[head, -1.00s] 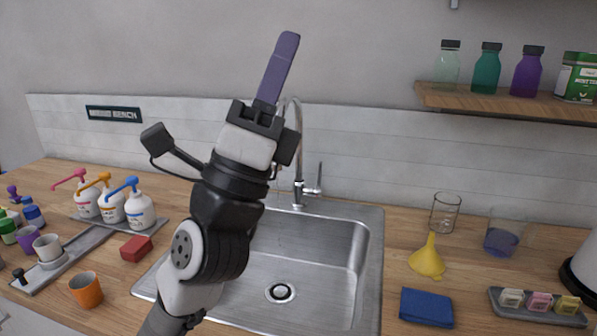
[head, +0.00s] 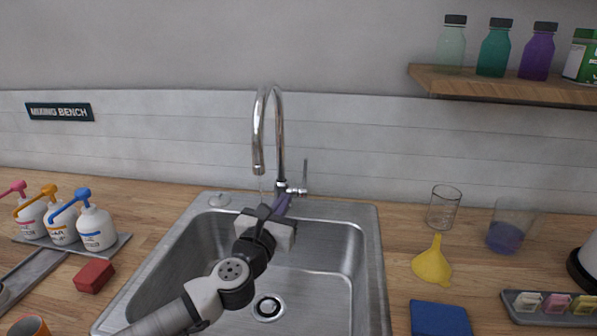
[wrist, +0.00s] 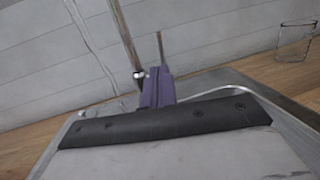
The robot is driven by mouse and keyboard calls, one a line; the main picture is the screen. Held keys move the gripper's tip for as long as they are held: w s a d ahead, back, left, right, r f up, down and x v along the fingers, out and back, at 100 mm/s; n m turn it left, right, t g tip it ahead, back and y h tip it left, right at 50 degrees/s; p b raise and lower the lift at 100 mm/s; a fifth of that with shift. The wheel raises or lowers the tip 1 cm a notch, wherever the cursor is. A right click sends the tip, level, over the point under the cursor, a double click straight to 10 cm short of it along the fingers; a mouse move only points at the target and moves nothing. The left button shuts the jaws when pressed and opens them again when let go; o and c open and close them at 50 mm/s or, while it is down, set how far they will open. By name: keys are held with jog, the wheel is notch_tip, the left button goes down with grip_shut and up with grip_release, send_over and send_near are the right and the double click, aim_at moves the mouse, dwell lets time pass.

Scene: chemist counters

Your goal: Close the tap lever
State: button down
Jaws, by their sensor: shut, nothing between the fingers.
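The chrome tap (head: 279,130) stands at the back edge of the sink, with its tall curved spout arching over the basin. A faint streak below the spout mouth looks like running water. The thin tap lever (head: 305,175) points upright on the tap's right side; it also shows in the wrist view (wrist: 160,48), just beyond my fingertips. My gripper (head: 283,204) has purple fingers, shut and empty, in front of the tap base and slightly left of and below the lever. In the wrist view the shut fingers (wrist: 157,86) hide the tap's lower part. Contact cannot be told.
The steel sink (head: 372,235) lies below my arm. A glass beaker (head: 443,207), yellow funnel (head: 432,263) and blue cloth (head: 440,318) are to its right. Pump bottles (head: 95,228) and a red block (head: 94,276) are to its left. A shelf (head: 500,84) hangs upper right.

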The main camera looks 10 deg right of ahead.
aim_at(305, 167)
jog(key=p+x, duration=0.3)
jog(key=x, duration=0.8)
jog(key=shift+w+d+r, duration=0.1)
jog(key=shift+w, duration=0.05)
